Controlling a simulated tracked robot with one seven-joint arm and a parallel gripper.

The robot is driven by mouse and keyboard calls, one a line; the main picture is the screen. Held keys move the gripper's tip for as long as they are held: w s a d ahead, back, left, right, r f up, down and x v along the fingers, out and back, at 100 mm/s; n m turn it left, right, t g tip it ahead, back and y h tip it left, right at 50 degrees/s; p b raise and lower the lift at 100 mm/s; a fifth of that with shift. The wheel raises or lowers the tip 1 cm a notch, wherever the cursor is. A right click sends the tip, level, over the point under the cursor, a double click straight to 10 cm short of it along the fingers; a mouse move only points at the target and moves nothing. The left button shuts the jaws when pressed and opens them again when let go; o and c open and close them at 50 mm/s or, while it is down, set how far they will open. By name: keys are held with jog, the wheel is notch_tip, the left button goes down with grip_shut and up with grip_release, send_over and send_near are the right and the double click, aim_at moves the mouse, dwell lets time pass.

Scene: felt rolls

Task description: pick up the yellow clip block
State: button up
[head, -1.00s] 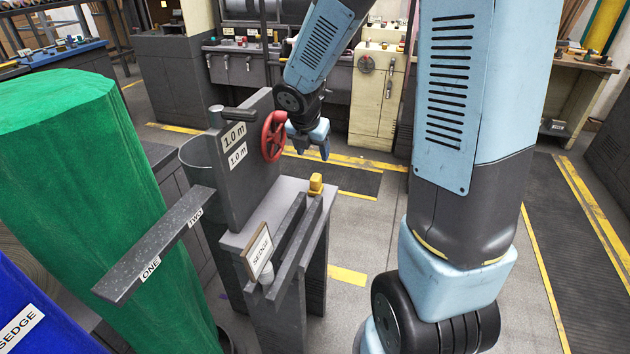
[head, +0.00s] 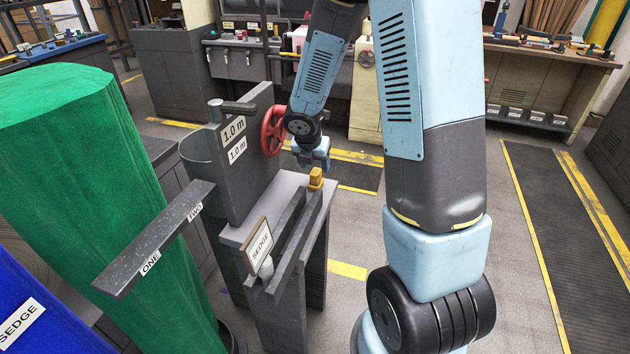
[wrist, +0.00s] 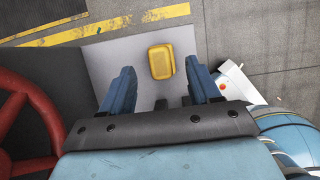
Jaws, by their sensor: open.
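The yellow clip block (head: 316,178) sits on the right part of the grey stand's top (head: 286,190), at the far end of a dark rail. In the wrist view the block (wrist: 160,62) lies ahead of my gripper (wrist: 163,88), between the lines of the two blue fingers and closer to the right one. My gripper (head: 313,163) is open and empty, and in the head view its fingers hang just above and behind the block. I cannot tell the exact height gap.
A red handwheel (head: 273,130) on the upright dark plate stands left of my gripper. A large green felt roll (head: 90,190) fills the left.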

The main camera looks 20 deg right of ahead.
aim_at(316, 170)
jog(key=x, duration=0.3)
jog(key=shift+a+f, duration=0.15)
jog(key=shift+f, duration=0.2)
jog(key=shift+x, duration=0.75)
jog(key=shift+c, duration=0.2)
grip_shut()
jog(key=shift+r, duration=0.1)
jog(key=shift+r, duration=0.5)
notch_tip(316, 170, up, 2)
jog(key=shift+s+r, duration=0.15)
jog(key=shift+r, duration=0.05)
jog(key=s+d+r, duration=0.5)
jog(key=s+r, duration=0.4)
jog(key=s, duration=0.3)
jog(key=shift+s+d+r, duration=0.25)
jog(key=shift+s+d, duration=0.1)
jog(key=shift+d, duration=0.05)
